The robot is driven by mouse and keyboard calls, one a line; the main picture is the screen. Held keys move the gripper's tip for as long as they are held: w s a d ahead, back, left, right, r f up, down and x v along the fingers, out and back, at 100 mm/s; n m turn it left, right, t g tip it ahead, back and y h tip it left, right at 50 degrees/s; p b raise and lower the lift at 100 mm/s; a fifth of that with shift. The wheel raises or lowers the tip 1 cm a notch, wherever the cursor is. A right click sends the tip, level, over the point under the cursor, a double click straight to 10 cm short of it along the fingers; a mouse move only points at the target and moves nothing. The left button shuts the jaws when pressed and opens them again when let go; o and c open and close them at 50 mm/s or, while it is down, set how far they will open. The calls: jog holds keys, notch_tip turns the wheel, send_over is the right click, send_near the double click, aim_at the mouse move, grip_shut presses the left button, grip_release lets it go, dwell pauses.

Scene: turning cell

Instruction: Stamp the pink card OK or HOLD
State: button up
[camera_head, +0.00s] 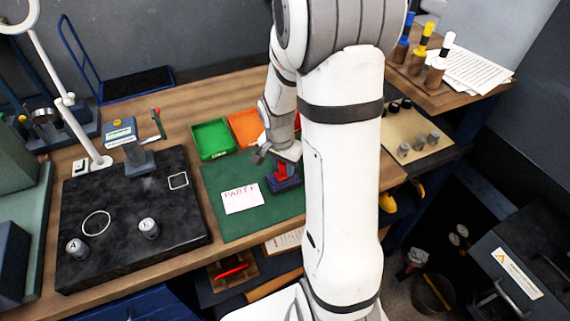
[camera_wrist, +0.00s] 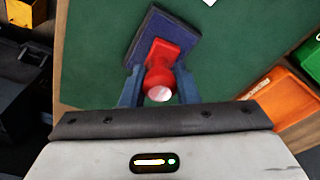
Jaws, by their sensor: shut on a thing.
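A pale card (camera_head: 241,198) with red lettering lies on the green mat (camera_head: 232,224). Only its edge (camera_wrist: 209,2) shows at the top of the wrist view. A dark blue pad (camera_head: 287,184) is to the right of the card, and also shows in the wrist view (camera_wrist: 146,33). A red stamp (camera_wrist: 162,55) with a pale round top is over the pad; I cannot tell whether they touch. My gripper (camera_wrist: 160,82) is shut on the stamp, with one finger on each side. In the head view my arm partly covers this area.
A green tray (camera_head: 212,139) and an orange tray (camera_head: 244,128) stand behind the mat. A black plate (camera_head: 120,240) with two lettered cylinders is at left. A board with knobs (camera_head: 432,147) is at right. Blue, yellow and white handled tools (camera_head: 420,50) stand at the back.

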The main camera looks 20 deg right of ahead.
jog(key=shift+f+b, duration=0.4)
jog(key=shift+b, duration=0.15)
dwell(1.6)
jog(key=shift+r, duration=0.15)
jog(key=shift+r+p, duration=2.15)
jog(key=shift+r, duration=1.3)
jog(key=shift+f, duration=0.1)
